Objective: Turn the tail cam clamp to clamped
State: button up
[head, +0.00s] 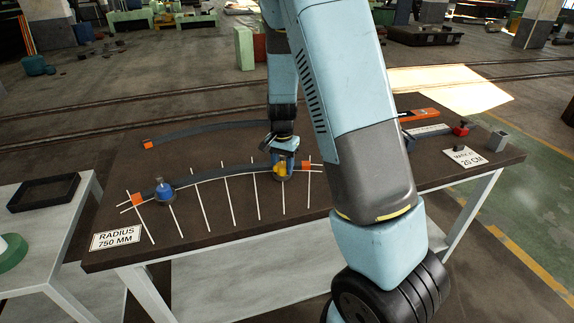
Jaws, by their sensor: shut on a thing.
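A dark curved bar (222,172) with orange ends lies over white layout lines on the dark bench. A blue clamp (163,190) stands by the bar's left part. A clamp with a yellow part (283,172) stands near its right end. No label shows which one is the tail cam clamp. My gripper (283,163) points down over the yellow-parted clamp and is shut on it. The fingers and the clamp's lever are small and partly hidden, so I cannot tell the lever's angle.
A second dark bar (205,132) lies behind the layout. A "RADIUS 750 MM" sign (115,238) stands front left. A "20 CM" sign (464,157), a red-ended tool (460,131) and an orange level (419,114) are at the right. A black tray (44,192) sits on the left side table.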

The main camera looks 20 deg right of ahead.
aim_at(283, 163)
jog(key=shift+w+d+r+m, duration=0.2)
jog(key=shift+w+d+m, duration=0.1)
jog(key=shift+m, duration=0.2)
jog(key=o, duration=0.8)
jog(key=shift+f, duration=0.1)
jog(key=shift+o, duration=1.3)
jog(key=shift+s+a, duration=0.1)
jog(key=shift+a, duration=0.05)
notch_tip(283, 163, up, 14)
jog(key=shift+f, duration=0.2)
